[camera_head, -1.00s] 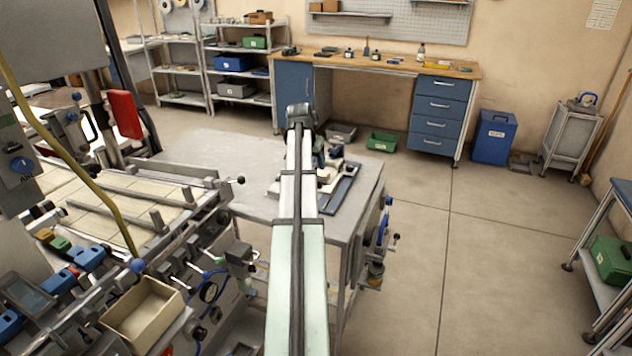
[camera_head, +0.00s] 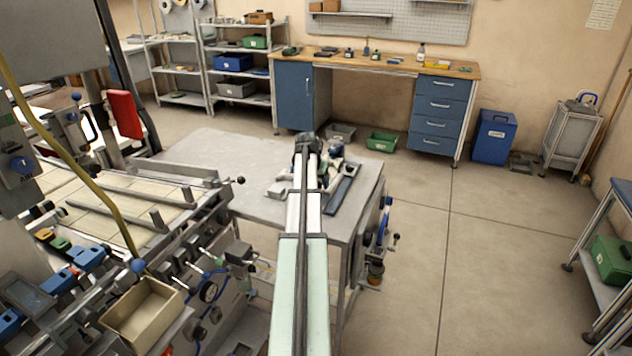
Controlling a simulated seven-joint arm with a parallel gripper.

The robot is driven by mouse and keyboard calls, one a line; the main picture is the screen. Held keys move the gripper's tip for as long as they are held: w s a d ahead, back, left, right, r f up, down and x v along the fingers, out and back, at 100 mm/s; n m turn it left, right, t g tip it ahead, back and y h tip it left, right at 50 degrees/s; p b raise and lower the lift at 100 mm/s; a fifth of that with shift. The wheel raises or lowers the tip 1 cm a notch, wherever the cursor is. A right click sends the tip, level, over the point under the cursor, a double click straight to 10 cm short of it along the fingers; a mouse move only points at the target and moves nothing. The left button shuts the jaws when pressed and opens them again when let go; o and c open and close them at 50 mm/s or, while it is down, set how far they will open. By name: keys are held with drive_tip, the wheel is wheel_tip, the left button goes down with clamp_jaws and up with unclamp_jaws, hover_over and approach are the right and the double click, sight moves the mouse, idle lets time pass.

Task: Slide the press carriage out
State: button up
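The press stands at the left, with a flat bed of pale tiles (camera_head: 75,211) between metal rails (camera_head: 140,199). I cannot tell for certain which part is the carriage. Blue and green knobs and levers (camera_head: 90,257) line the press's front left. My arm reaches from the bottom middle over the grey table (camera_head: 215,150). My gripper, at the arm's far end, is over the table's right part, beside a dark flat tray (camera_head: 343,190) and small pale items. It is apart from the press. Its fingers are hidden behind my arm.
An open beige box (camera_head: 143,310) sits at the press's front. A red part (camera_head: 125,114) stands upright on the press. A blue bin (camera_head: 494,137), a workbench (camera_head: 375,64) and shelves (camera_head: 235,65) stand at the back.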

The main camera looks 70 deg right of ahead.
clamp_jaws()
idle(0.6)
